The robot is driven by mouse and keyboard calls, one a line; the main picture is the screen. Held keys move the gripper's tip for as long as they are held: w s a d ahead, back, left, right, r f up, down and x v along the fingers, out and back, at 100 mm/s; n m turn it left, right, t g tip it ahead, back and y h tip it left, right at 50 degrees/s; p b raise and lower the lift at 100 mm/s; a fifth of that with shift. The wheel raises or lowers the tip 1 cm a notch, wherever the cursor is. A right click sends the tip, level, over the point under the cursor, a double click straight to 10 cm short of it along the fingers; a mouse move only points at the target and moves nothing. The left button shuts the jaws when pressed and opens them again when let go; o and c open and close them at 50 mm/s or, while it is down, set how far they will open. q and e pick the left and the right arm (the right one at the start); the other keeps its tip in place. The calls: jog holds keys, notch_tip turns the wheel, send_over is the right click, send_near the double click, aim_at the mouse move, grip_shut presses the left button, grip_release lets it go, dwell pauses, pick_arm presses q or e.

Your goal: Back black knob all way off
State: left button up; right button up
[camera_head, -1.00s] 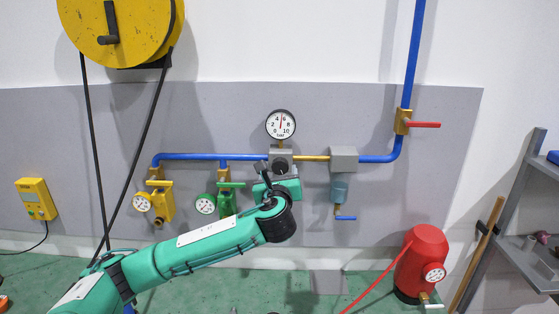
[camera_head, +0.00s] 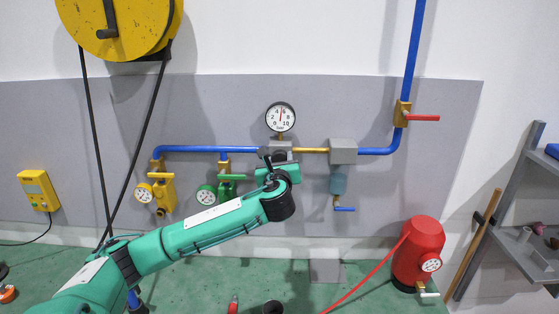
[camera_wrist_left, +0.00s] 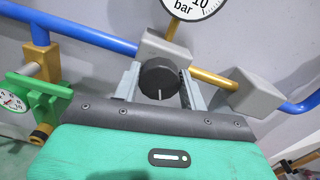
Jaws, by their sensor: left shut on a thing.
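The black knob (camera_wrist_left: 160,80) is round with a pale index line, on the grey regulator block (camera_wrist_left: 165,46) below the pressure gauge. In the left wrist view my left gripper (camera_wrist_left: 159,84) has a grey finger on each side of it and is shut on it. The index line points toward the bottom of the picture. In the head view the knob (camera_head: 280,155) is small and partly hidden by my wrist. The white gauge (camera_head: 280,117) above has its needle pointing almost straight up, near 5 to 6 bar. My right gripper is not in view.
Blue pipe (camera_head: 210,150) runs left to a yellow valve (camera_head: 163,192) and a green valve (camera_head: 228,185). A grey filter block (camera_head: 343,152) with a blue-handled drain sits to the right. A red-handled valve (camera_head: 421,118) and a red tank (camera_head: 419,248) are farther right.

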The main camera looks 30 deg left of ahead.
pick_arm(q)
jog(key=shift+f+n+b, duration=0.2)
jog(key=shift+n+b, duration=2.05)
jog(key=shift+n, duration=2.95)
jog(key=shift+f+n+b, duration=0.15)
jog(key=shift+n+b, duration=2.1)
jog(key=shift+n, duration=2.95)
jog(key=shift+f+n+b, duration=0.2)
jog(key=shift+n+b, duration=2.05)
jog(key=shift+n, duration=2.95)
jog(key=o, duration=1)
jog(key=shift+r, duration=0.1)
jog(key=shift+c, duration=0.2)
